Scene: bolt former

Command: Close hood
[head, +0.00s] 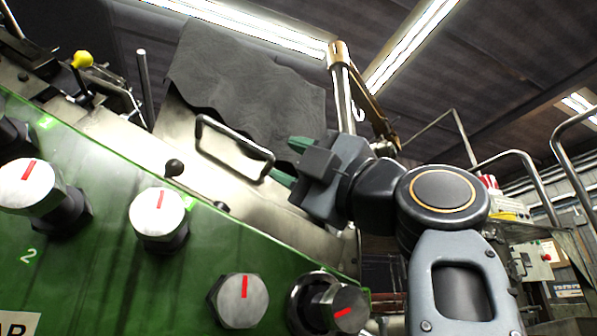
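The hood appears to be the pale metal panel (185,137) in the middle of the head view, with a dark wrinkled sheet (245,85) over its upper part. It stands up behind the green machine front, tilted in the picture. A dark bar handle (235,142) is fixed on the panel. My gripper (287,160) comes in from the right, with its green fingertips apart. The fingertips are at the right end of the handle. I cannot tell whether they touch it. Nothing shows held between them.
The green machine front (110,235) with several knobs fills the lower left. A small black ball knob (174,167) sits below the handle. A gold-ended post (341,85) rises behind my gripper. A yellow-knobbed lever (82,60) is at upper left. Metal railings (520,165) stand at right.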

